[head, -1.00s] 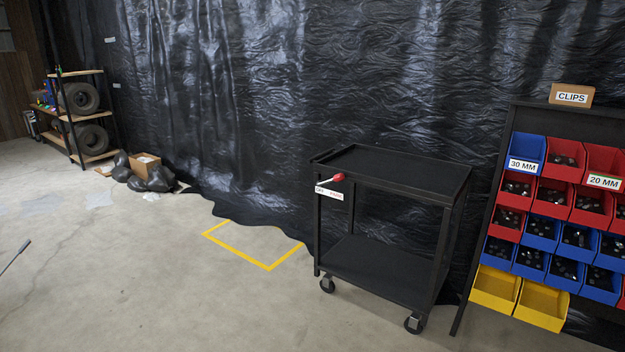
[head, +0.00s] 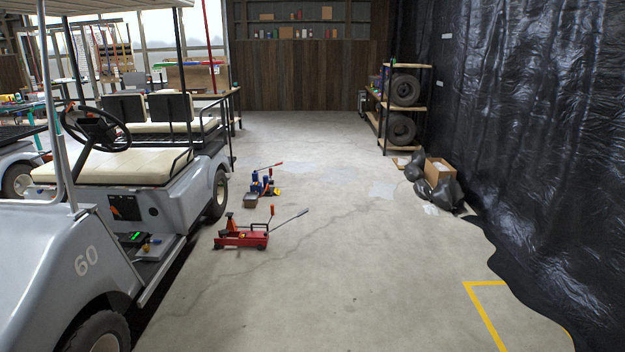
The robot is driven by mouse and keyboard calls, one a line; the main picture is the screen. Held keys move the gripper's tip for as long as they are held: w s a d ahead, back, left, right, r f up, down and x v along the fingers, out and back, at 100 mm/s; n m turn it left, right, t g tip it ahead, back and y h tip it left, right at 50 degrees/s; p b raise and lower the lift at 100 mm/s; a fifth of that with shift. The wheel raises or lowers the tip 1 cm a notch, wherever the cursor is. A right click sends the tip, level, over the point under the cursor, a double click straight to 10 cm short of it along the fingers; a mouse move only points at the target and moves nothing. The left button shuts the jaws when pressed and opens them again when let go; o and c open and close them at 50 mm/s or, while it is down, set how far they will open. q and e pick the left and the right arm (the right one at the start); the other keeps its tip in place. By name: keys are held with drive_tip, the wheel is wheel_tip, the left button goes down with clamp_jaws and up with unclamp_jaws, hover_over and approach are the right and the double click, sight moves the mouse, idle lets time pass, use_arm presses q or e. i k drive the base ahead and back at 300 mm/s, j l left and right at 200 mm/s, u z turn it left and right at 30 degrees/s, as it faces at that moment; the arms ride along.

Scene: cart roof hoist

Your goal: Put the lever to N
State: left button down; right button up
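A grey golf cart (head: 85,262) marked 60 stands at the left of the head view. On the front of its seat base is a small dark panel (head: 125,207) with an orange mark. It may carry the lever, but lever, letters and setting are too small to make out. A round dark knob or socket (head: 153,211) sits to the right of the panel. Neither of my grippers is in view.
A red floor jack (head: 242,238) and blue jacks (head: 264,184) stand on the floor right of the cart. A tyre rack (head: 404,108), bags and a cardboard box (head: 439,171) line the black sheeting. The middle floor is clear, with yellow tape (head: 483,316) at right.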

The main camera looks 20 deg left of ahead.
sight(112, 208)
drive_tip(key=i+j+u, duration=0.15)
drive_tip(key=i+u, duration=0.15)
drive_tip(key=i, duration=0.35)
drive_tip(key=i+u, duration=0.3)
drive_tip(key=i, duration=0.4)
drive_tip(key=i+l+u, duration=0.3)
drive_tip(key=i, duration=0.35)
drive_tip(key=i+u, duration=0.7)
drive_tip(key=u, duration=0.2)
drive_tip(key=i+l+u, duration=0.25)
drive_tip(key=u, duration=0.2)
drive_tip(key=i+l+u, duration=0.55)
drive_tip(key=l+u, duration=0.3)
drive_tip(key=i+j, duration=0.05)
drive_tip(key=j, duration=0.05)
